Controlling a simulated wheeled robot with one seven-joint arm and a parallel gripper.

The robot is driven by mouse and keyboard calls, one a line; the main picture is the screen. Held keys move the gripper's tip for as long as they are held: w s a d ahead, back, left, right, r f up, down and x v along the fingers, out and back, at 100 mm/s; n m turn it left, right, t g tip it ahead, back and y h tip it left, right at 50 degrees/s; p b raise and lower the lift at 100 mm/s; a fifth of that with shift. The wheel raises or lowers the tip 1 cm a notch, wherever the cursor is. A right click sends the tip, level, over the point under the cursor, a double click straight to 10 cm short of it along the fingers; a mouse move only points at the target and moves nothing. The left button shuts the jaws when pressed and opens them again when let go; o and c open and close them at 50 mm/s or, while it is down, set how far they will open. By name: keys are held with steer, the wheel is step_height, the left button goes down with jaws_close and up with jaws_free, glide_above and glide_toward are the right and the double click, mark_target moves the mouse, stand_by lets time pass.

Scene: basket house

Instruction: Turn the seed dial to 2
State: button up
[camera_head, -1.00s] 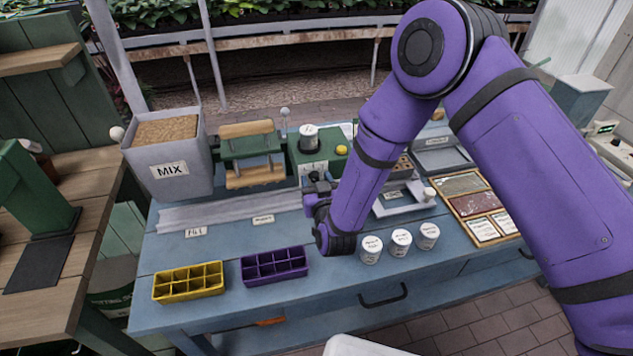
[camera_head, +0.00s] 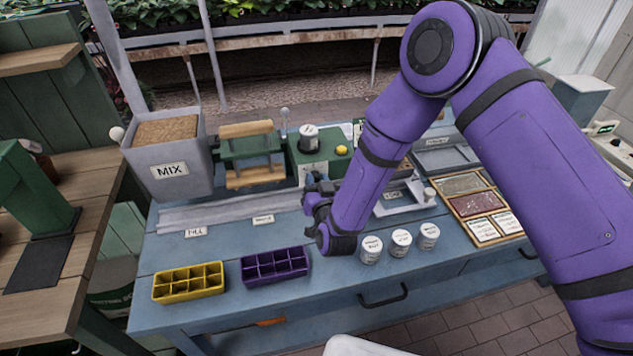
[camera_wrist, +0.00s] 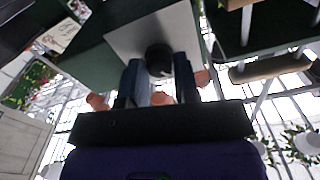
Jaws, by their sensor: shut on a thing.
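In the wrist view, a round black knob (camera_wrist: 158,56), apparently the seed dial, sits on a pale grey plate (camera_wrist: 128,40) on the green box. The fingers of my gripper (camera_wrist: 158,80) are shut on the knob. In the head view my gripper hides the dial. Its pointer and numbers cannot be read.
Yellow (camera_head: 188,282) and purple (camera_head: 275,265) seed trays lie at the bench front. Several labelled white pots (camera_head: 400,242) stand right of my gripper. The MIX bin (camera_head: 168,155) is at left.

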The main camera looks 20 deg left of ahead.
steer(key=m, duration=0.6)
steer(key=shift+f, duration=0.1)
steer(key=shift+d+m, duration=0.1)
steer(key=shift+m, duration=0.3)
steer(key=o, duration=0.9)
steer(key=shift+s, duration=0.1)
steer(key=v, duration=1)
steer(key=shift+s, duration=0.25)
steer(key=shift+d, duration=0.15)
